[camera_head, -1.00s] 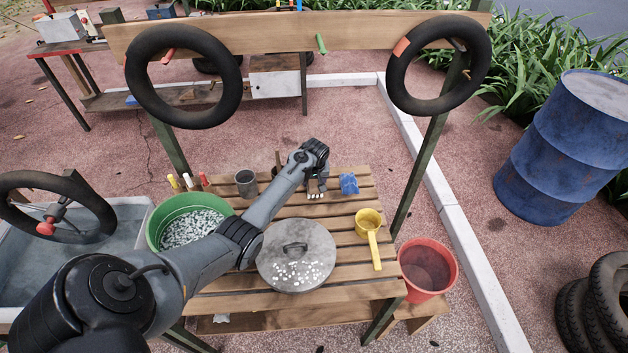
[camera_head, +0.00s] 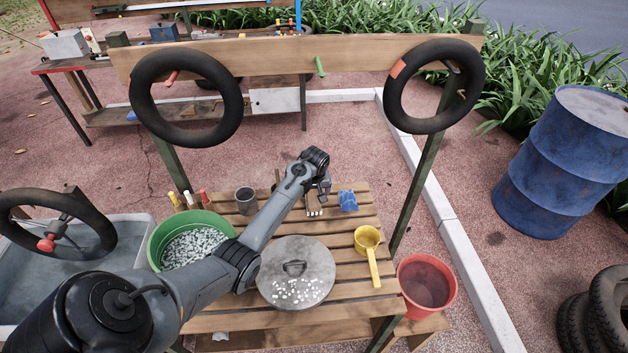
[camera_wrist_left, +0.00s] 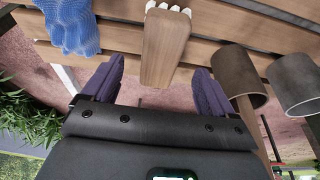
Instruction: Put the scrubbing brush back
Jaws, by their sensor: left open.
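The scrubbing brush (camera_head: 314,210) has a wooden back and white bristles. It lies on the slatted table, partly hidden by my arm's end in the head view. In the left wrist view the wooden block (camera_wrist_left: 165,48) points toward my gripper, its near end between the two fingers. My left gripper (camera_head: 321,192) is open and empty above the table's far part. My right gripper is not in view.
A blue cloth (camera_head: 348,201) lies right of the brush and a grey cup (camera_head: 246,201) stands to the left. A round lid (camera_head: 318,262), yellow scoop (camera_head: 368,240) and green basin (camera_head: 165,230) are nearer. A red bucket (camera_head: 426,285) stands at the right.

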